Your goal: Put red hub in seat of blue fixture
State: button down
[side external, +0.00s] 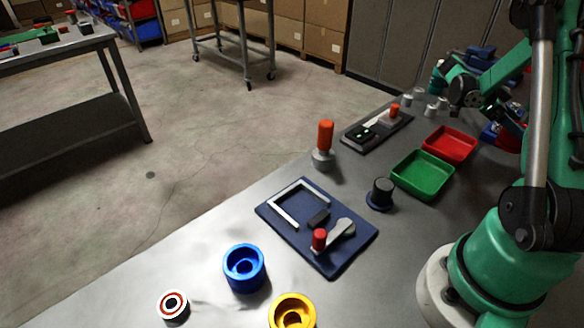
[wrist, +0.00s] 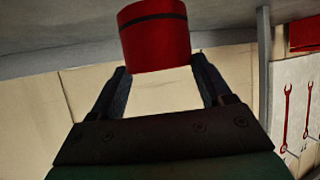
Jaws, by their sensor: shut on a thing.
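The blue fixture (side external: 244,268), a round cup with a recessed seat and a raised ring inside, stands on the grey table at the lower middle of the side external view. Its seat looks empty. In the wrist view my gripper (wrist: 160,66) is shut on the red hub (wrist: 155,36), a red cylinder with a thin dark band. The hub sits at the fingertips, with a pale area between the fingers below it. The gripper's fingers cannot be made out in the side external view, and the hub is not clearly seen there. It appears away from the fixture.
A yellow fixture (side external: 293,312) and a white-rimmed ring part (side external: 173,303) stand near the blue fixture. A navy board (side external: 340,262) with a red-knobbed clamp lies behind. A black knob (side external: 382,192), an orange-handled tool (side external: 325,140), green (side external: 423,176) and red trays (side external: 450,145) stand farther back.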

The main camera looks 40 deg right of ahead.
aim_at(499, 146)
jog(key=shift+f, duration=3.05)
jog(key=shift+f, duration=0.1)
grip_release()
jog(key=shift+n+t+h, duration=0.4)
jog(key=shift+n, duration=0.4)
jog(key=v, duration=0.9)
jog(key=shift+w+d, duration=0.2)
jog(key=shift+w, duration=0.05)
jog(key=w+a+r+n+t+h, duration=0.1)
jog(key=w+a+r+n+t, duration=0.3)
jog(key=w+a+n+t, duration=0.7)
jog(key=s+a+r+n+t+y, duration=0.1)
jog(key=a+n+t+y, duration=0.5)
jog(key=a+n, duration=1.2)
jog(key=shift+s+a+r+n+t, duration=0.15)
jog(key=shift+a+r+n+t, duration=0.4)
jog(key=shift+a, duration=0.6)
